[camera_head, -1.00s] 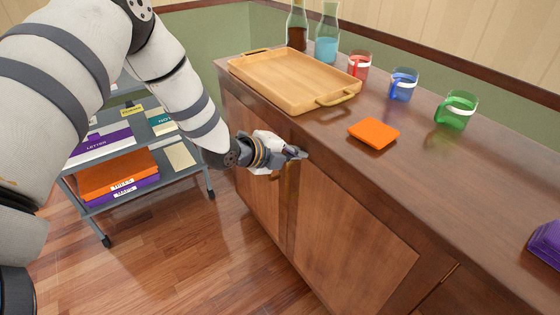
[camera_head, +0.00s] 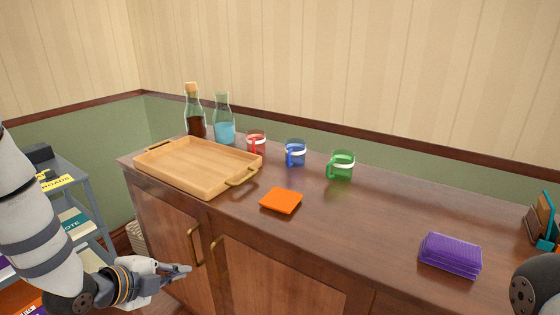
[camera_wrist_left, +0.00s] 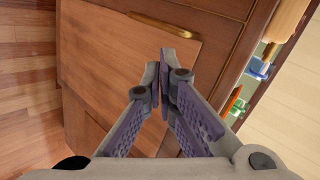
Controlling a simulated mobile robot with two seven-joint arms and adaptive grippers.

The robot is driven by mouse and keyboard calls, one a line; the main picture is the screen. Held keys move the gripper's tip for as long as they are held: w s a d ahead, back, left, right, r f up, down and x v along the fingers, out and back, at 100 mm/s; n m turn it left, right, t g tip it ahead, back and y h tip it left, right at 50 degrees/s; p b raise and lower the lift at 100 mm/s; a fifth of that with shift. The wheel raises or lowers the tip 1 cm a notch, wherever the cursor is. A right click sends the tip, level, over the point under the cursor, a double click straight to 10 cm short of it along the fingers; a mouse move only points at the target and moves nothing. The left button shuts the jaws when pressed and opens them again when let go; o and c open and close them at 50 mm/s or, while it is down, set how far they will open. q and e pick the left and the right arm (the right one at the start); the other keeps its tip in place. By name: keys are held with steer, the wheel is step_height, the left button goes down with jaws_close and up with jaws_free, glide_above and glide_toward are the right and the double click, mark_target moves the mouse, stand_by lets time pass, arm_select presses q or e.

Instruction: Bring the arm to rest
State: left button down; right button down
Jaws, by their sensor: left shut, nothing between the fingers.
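My left gripper (camera_head: 180,271) is at the lower left of the head view, in front of the cabinet doors and below the top's edge. It is shut and empty, and its fingertips meet in the left wrist view (camera_wrist_left: 163,55). A cabinet door (camera_wrist_left: 100,60) with a brass handle (camera_wrist_left: 165,25) lies beyond the fingers there. My left arm (camera_head: 40,230) comes in from the left edge. My right gripper is not in view; a dark rounded part shows at the lower right edge.
On the cabinet top (camera_head: 370,225) stand a wooden tray (camera_head: 195,165), two bottles, red, blue (camera_head: 295,153) and green (camera_head: 341,165) mugs, an orange square (camera_head: 281,200) and a purple stack (camera_head: 450,255). A grey cart (camera_head: 75,185) stands left. Brass handles (camera_head: 193,245) protrude from the doors.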

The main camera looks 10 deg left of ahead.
arm_select(q)
steer(key=s+d+f+n+g+y, duration=0.1)
steer(key=s+d+f+n+g, duration=0.1)
steer(key=s+f+n, duration=0.4)
steer(key=s+d+f+n+g, duration=0.2)
steer(key=s+d+f+g, duration=0.15)
steer(key=s, duration=0.35)
steer(key=s+d+f+n+g+y, duration=0.1)
steer(key=s+n+g, duration=0.2)
steer(key=s, duration=1)
steer(key=s+d+f+n+g+y+p, duration=0.1)
steer(key=s+n+g, duration=0.3)
steer(key=s+n, duration=0.4)
steer(key=s+f, duration=0.1)
steer(key=s, duration=0.5)
steer(key=shift+s+d+f, duration=0.15)
steer(key=shift+s+f, duration=0.1)
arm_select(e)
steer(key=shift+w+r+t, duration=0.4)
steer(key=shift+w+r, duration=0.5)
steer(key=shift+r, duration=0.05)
